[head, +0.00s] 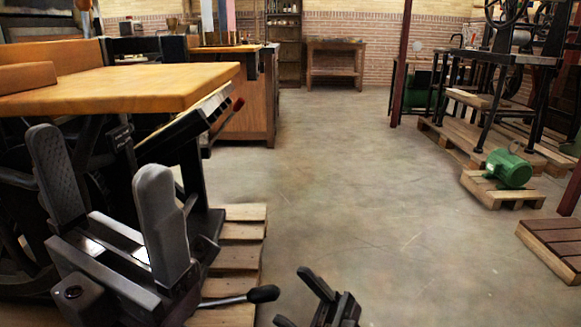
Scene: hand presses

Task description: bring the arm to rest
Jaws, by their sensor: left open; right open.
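My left gripper (108,190) is large in the lower left of the head view. Its two grey fingers stand wide apart with nothing between them. It appears in front of the dark press under the wooden bed; the gap between them cannot be judged. My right gripper (309,303) is low at the bottom middle, partly cut off by the picture edge. Its dark fingers are apart, and no object shows between them. The arms behind both grippers are mostly out of view.
A press with a wooden top (130,88) stands at the left on a slatted pallet (243,232), a black-knobbed lever (263,294) beside it. A green motor (509,168) sits on a pallet at the right. A red post (402,60) stands behind. The concrete floor (350,190) between is clear.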

